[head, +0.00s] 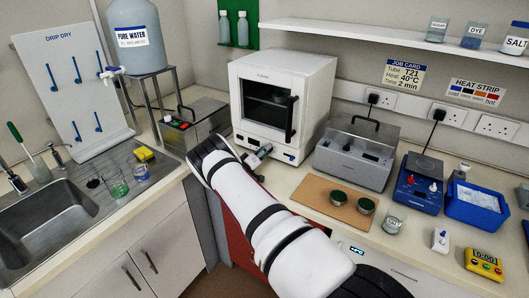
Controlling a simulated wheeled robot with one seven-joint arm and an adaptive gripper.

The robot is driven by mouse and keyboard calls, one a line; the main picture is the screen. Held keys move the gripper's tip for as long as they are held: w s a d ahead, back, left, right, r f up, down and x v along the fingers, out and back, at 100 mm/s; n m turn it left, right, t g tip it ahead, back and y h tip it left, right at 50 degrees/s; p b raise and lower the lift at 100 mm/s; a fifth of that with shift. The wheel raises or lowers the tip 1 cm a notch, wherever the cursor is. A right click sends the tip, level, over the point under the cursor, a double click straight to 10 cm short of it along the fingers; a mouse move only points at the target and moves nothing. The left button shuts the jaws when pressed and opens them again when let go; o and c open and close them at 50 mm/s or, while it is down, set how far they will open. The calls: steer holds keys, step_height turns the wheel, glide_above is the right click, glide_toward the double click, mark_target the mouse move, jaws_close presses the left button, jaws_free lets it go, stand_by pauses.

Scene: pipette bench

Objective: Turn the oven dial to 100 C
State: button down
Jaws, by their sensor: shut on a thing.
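The oven (276,93) is a white box with a dark window and a dark vertical handle, standing against the back wall. Its door looks closed. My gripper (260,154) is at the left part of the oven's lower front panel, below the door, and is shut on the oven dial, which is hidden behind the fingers. The dial's marks and setting cannot be read from here. A small lit spot shows on the panel to the right of my gripper.
A grey lidded bath (357,155) stands right of the oven, and a grey box with red and green buttons (194,125) stands left. A brown board (318,204) with two dark green-topped round pieces lies in front. A blue device (418,183) and blue tray (474,207) are farther right.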

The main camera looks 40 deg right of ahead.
steer(key=shift+f, duration=0.1)
steer(key=c, duration=1.5)
jaws_free()
steer(key=shift+o, duration=0.2)
steer(key=shift+a, duration=0.1)
steer(key=v, duration=1.2)
steer(key=shift+o, duration=0.5)
